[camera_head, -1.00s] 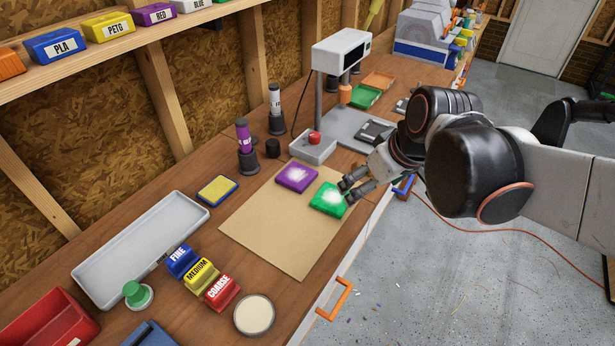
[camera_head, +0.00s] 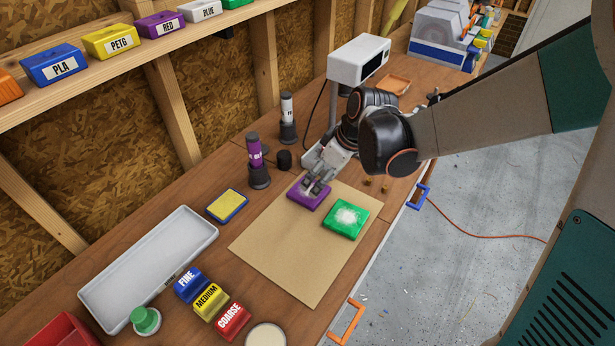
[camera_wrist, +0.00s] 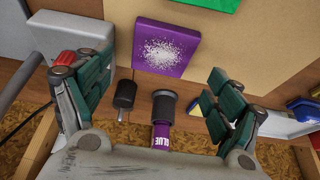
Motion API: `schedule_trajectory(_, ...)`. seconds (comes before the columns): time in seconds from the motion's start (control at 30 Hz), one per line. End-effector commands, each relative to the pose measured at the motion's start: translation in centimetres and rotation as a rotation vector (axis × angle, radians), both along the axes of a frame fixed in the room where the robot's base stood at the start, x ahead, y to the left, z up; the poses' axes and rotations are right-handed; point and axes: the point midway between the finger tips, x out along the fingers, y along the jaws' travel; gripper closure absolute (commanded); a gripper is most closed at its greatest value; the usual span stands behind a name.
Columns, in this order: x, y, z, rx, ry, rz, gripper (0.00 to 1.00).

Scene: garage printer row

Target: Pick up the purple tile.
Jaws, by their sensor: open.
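The purple tile (camera_head: 309,195), with white powder on its top, lies flat on the brown paper sheet (camera_head: 290,255), near its back edge. In the wrist view the purple tile (camera_wrist: 166,48) is in front of the gap between my fingers, closer to the left finger. My gripper (camera_head: 317,187) is at the tile's back side in the head view and covers part of it. In the wrist view my gripper (camera_wrist: 150,95) is open with nothing between its fingers. Whether a fingertip touches the tile I cannot tell.
A powdered green tile (camera_head: 346,219) lies to the right of the purple one. A yellow sponge (camera_head: 227,205) lies at left. The front of the paper is clear.

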Motion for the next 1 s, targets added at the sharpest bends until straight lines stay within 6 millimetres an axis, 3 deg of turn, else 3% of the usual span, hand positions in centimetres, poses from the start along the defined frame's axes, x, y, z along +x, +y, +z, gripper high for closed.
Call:
schedule_trajectory(0.1, 0.4, 0.5, -1.6, 0.000, 0.000, 0.000, 0.15)
schedule_trajectory(0.37, 0.6, 1.0, -2.7, 0.001, 0.000, -0.001, 0.15)
schedule_trajectory(0.7, 1.5, 2.6, -6.7, 0.001, 0.000, -0.001, 0.15)
schedule_trajectory(0.93, 1.6, 2.6, -6.7, 0.001, -0.001, -0.002, 0.15)
schedule_trajectory(1.0, 1.6, 2.6, -6.7, 0.001, -0.001, -0.002, 0.29)
